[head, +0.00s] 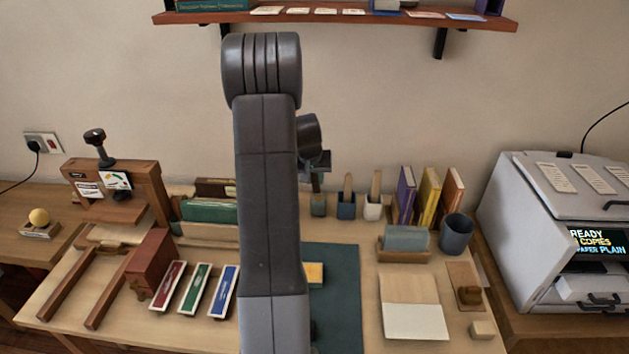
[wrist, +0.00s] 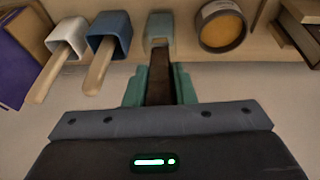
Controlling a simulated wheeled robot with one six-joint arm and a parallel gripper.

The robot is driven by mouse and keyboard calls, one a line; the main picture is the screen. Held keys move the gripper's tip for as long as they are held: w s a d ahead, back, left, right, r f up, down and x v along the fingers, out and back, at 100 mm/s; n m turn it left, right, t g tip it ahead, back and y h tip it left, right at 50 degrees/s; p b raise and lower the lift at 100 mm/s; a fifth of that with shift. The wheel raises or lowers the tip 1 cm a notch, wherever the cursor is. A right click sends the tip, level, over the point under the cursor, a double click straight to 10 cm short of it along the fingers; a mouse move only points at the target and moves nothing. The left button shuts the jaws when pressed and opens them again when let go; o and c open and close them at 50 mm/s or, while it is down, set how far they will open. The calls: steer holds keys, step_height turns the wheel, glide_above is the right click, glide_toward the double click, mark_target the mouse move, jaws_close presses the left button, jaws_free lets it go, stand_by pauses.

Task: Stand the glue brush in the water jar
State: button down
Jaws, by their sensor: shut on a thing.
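My gripper (wrist: 159,84) is shut on a dark brown stick, which I take for the glue brush (wrist: 159,91). In the head view my gripper (head: 318,161) is beyond my arm, and the dark lower part of the brush (head: 316,184) hangs upright below it. A small grey-green jar (head: 318,206), likely the water jar, stands under the brush at the back of the table. It also shows in the wrist view (wrist: 158,25), in line with the brush. I cannot tell whether the brush tip is inside the jar or above it.
A blue jar (head: 346,212) and a white jar (head: 373,212), each with a wooden stick, stand close to the right. In the wrist view a round container of orange stuff (wrist: 222,27) lies on the other side. Upright books (head: 405,195) and a dark cup (head: 456,235) stand further right.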

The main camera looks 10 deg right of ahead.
steer(key=shift+w+f, duration=0.1)
steer(key=shift+f, duration=0.65)
steer(key=shift+f+b, duration=0.45)
steer(key=shift+b, duration=0.1)
steer(key=c, duration=1.2)
jaws_free()
steer(key=shift+r, duration=0.15)
steer(key=shift+r+p, duration=0.7)
steer(key=shift+p, duration=0.1)
steer(key=b+v, duration=0.1)
steer(key=v, duration=1)
steer(key=shift+s+r+b, duration=0.15)
steer(key=shift+s+b, duration=0.1)
steer(key=shift+b, duration=0.1)
